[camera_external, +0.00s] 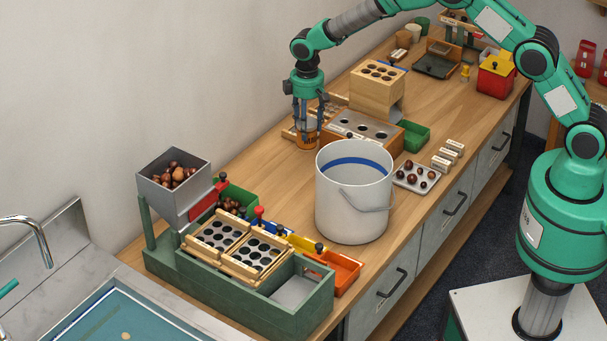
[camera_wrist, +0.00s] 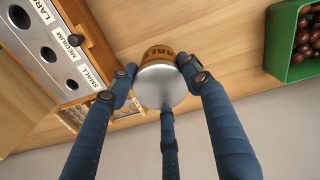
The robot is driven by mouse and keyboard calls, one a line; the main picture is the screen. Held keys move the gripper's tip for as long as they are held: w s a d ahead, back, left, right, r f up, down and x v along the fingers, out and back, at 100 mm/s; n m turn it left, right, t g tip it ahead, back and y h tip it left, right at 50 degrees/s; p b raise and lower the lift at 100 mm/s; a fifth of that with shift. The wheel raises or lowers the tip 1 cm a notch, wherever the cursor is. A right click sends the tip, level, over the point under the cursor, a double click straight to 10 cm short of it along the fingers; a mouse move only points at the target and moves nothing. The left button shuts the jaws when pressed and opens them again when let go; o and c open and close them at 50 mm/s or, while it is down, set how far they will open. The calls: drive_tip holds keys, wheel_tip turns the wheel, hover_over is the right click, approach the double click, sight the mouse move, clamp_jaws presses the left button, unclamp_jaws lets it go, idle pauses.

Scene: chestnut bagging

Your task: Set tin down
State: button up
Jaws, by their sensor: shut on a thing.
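An orange tin (camera_external: 306,142) with dark lettering is between the fingers of my gripper (camera_external: 305,124). My gripper points down from above and is shut on the tin. The tin is upright, at or just above the wooden worktop, to the left of the grey sizing plate. I cannot tell whether its base touches the wood. In the wrist view the tin (camera_wrist: 162,86) shows its silvery round lid, with three blue fingers around it.
The sizing plate (camera_external: 362,124), labelled large, medium and small in the wrist view, stands close by. A white bucket (camera_external: 353,205) is in front. A green box of chestnuts (camera_external: 238,199) and a grey hopper (camera_external: 173,180) are at left. Bare wood (camera_external: 275,165) lies between.

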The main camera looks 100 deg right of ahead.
sight(307, 142)
drive_tip(key=shift+f+b, duration=0.55)
drive_tip(key=shift+f, duration=2.5)
drive_tip(key=shift+f+b, duration=0.4)
drive_tip(key=shift+f, duration=1.45)
drive_tip(key=shift+f, duration=0.15)
drive_tip(key=o, duration=1.4)
wheel_tip(307, 142, up, 12)
drive_tip(key=shift+r+p, duration=0.1)
drive_tip(key=shift+p, duration=1.1)
drive_tip(key=shift+r, duration=0.1)
